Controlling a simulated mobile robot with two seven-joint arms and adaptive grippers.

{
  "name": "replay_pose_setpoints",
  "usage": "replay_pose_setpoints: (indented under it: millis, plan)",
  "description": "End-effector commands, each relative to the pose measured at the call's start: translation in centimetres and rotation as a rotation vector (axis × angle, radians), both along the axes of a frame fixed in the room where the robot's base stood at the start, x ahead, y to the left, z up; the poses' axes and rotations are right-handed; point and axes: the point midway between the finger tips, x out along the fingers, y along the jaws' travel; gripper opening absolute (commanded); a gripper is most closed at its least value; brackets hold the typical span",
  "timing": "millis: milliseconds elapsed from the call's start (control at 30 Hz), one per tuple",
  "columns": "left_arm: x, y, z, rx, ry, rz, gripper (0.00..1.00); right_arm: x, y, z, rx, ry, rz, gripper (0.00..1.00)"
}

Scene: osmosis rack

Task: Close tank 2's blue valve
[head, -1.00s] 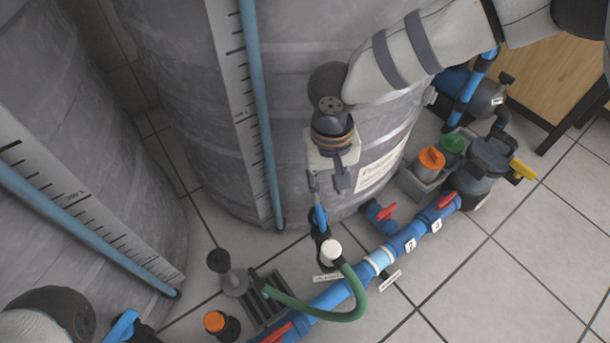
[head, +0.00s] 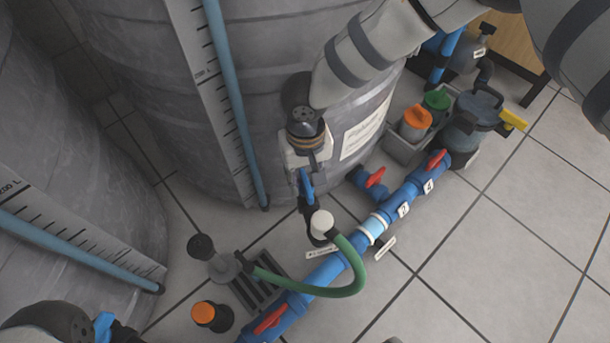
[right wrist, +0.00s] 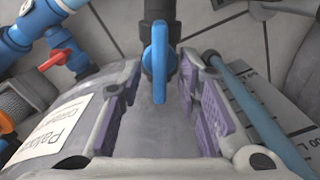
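The blue lever of the valve (head: 307,187) stands on a dark pipe at the foot of the large grey middle tank (head: 270,90). My right gripper (head: 308,172) is at the lever. In the right wrist view the blue lever (right wrist: 160,62) lies between the two spread purple-padded fingers (right wrist: 160,95), with clear gaps on both sides. The gripper is open. Only part of my left arm shows at the lower left of the head view, with no fingers visible, beside another blue lever (head: 103,325).
A white-capped fitting (head: 322,223) with a green hose (head: 350,270) is just below the lever. A blue pipe with red valves (head: 375,177) runs to the right. An orange-capped bottle (head: 212,316) stands at the front. Open tiled floor (head: 470,260) lies to the right.

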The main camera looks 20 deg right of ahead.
Motion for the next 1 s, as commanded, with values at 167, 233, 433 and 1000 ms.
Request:
replay_pose_setpoints:
  millis: [167, 233, 433, 1000]
  plan:
    - [0.0, 0.0, 0.0, 0.0, 0.0, 0.0, 0.55, 0.0, 0.0, 0.0, 0.0, 0.0, 0.0, 0.0]
    - [0.0, 0.0, 0.0, 0.0, 0.0, 0.0, 0.55, 0.0, 0.0, 0.0, 0.0, 0.0, 0.0, 0.0]
    - [0.0, 0.0, 0.0, 0.0, -0.001, 0.0, 0.55, 0.0, 0.0, 0.0, 0.0, 0.001, -0.007, 0.0]
    - [0.1, 0.2, 1.7, 0.004, -0.015, 0.002, 0.55, -0.1, -0.3, 0.2, 0.0, 0.001, -0.374, 0.0]
